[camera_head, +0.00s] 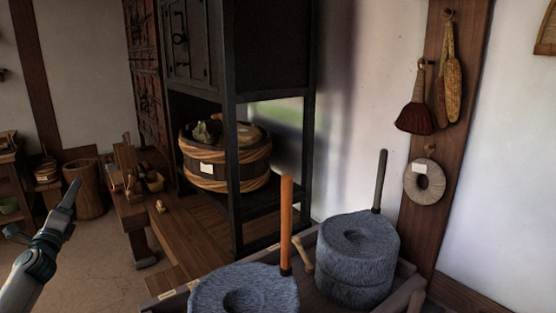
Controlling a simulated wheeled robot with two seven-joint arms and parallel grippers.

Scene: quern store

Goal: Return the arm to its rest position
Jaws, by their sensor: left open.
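My left arm comes in at the lower left, and its gripper (42,212) is open with its two fingers spread apart. Nothing shows between the fingers. The gripper is in the air over the bare floor, left of the wooden bench, and appears to touch nothing. My right gripper is not in the picture.
Two grey stone querns, one at the front (245,292) and one at the right (358,262), have upright handles. A dark cabinet (240,60) holds a wooden tub (226,177). A low bench (180,238) stands in front. A wooden barrel (87,190) stands behind my gripper.

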